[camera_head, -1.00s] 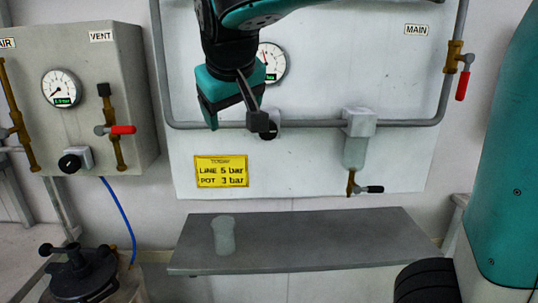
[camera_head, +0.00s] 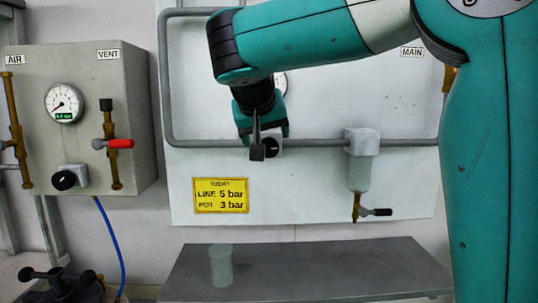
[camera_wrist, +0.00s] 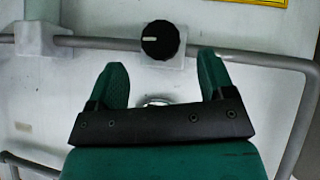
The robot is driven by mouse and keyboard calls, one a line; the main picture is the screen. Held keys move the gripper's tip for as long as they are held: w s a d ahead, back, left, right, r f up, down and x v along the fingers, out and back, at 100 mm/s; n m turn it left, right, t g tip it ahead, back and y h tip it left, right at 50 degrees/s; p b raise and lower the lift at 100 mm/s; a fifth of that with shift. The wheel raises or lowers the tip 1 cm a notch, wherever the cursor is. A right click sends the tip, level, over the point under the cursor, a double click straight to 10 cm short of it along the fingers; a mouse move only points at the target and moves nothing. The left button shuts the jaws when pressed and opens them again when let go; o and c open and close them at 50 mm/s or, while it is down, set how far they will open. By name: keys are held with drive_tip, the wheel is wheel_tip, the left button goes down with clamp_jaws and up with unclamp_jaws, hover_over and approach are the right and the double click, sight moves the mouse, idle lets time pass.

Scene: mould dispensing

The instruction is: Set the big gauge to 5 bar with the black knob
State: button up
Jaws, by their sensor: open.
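The black knob (camera_head: 273,146) is on the wall panel's grey pipe, just right of my gripper (camera_head: 257,152), which partly covers it. In the wrist view the knob (camera_wrist: 160,40) shows whole on its pale square mount, with a white mark pointing left. It lies ahead of the gap between my fingers (camera_wrist: 160,62), which are open and empty, one to each side. The big gauge (camera_head: 281,84) is above the knob and mostly hidden behind my arm. Its needle and reading cannot be seen.
A yellow sign (camera_head: 220,195) reads line 5 bar, pot 3 bar. A filter bowl (camera_head: 360,172) with a small valve hangs right of the knob. The left box carries a small gauge (camera_head: 64,103) and another knob (camera_head: 69,178). A grey shelf (camera_head: 320,270) holds a translucent cup (camera_head: 221,265).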

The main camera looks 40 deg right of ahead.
sight(269, 148)
drive_tip(key=x, duration=0.6)
drive_tip(key=shift+w+f, duration=0.1)
drive_tip(key=shift+c, duration=0.4)
drive_tip(key=c, duration=0.9)
drive_tip(key=shift+o, duration=0.2)
drive_tip(key=shift+b, duration=0.35)
drive_tip(key=shift+f, duration=0.1)
